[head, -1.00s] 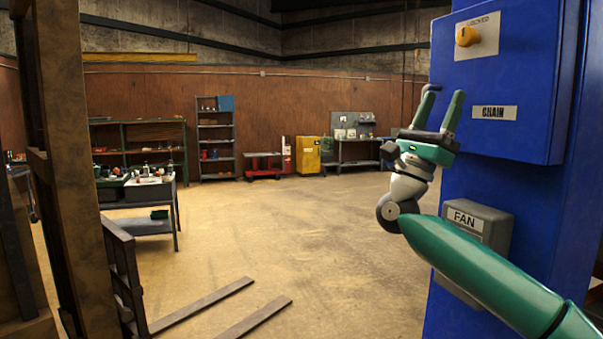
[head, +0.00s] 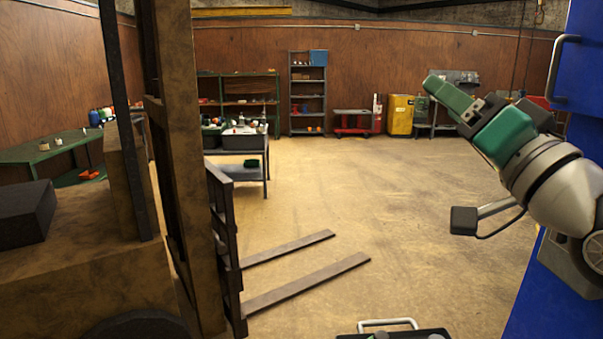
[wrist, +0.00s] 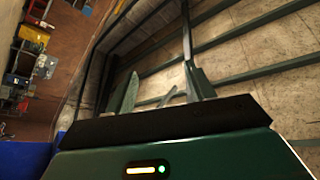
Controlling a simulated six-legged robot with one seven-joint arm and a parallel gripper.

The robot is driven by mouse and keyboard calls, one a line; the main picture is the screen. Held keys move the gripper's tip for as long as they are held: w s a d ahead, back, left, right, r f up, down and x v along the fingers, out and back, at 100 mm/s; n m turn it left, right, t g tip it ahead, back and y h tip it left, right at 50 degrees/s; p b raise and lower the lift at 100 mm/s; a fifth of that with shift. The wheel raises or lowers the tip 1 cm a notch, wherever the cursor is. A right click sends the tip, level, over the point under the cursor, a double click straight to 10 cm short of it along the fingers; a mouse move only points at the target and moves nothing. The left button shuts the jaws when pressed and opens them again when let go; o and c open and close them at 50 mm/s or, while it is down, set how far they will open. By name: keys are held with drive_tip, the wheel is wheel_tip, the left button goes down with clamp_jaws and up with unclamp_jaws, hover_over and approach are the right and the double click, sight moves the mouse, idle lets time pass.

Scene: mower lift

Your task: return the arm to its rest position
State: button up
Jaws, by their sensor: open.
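My gripper (head: 440,90) is at the right of the head view, raised in front of the blue cabinet (head: 585,95). Its green fingers point up and to the left. It holds nothing that I can see. In the wrist view, the gripper (wrist: 160,85) shows two separated fingers, with the ceiling beams and upper wall beyond them. The wrist camera bracket (head: 464,220) sticks out below the wrist in the head view. The rest of the arm runs out of the frame at the right edge.
A forklift-like machine (head: 185,150) stands at the left, its forks (head: 305,285) low over the floor. A tool cart (head: 240,145), a shelf rack (head: 308,95) and a yellow cabinet (head: 400,114) stand farther back. A dark case with a pale handle (head: 388,323) is at the bottom edge. The middle floor is clear.

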drive_tip(key=a+f+n+g+h, duration=0.15)
drive_tip(key=f+g, duration=0.25)
drive_tip(key=f, duration=0.7)
drive_tip(key=a+f+n+g+h, duration=0.1)
drive_tip(key=a+f+g+h, duration=0.25)
drive_tip(key=f, duration=0.75)
drive_tip(key=s+d+f+g+h, duration=0.1)
drive_tip(key=s+f+g, duration=0.3)
drive_tip(key=f, duration=0.4)
drive_tip(key=s+d+f+g+h, duration=0.1)
drive_tip(key=s+f+g, duration=0.3)
drive_tip(key=f, duration=0.5)
drive_tip(key=shift+s+f, duration=0.15)
drive_tip(key=shift+s, duration=0.15)
drive_tip(key=shift+a, duration=0.1)
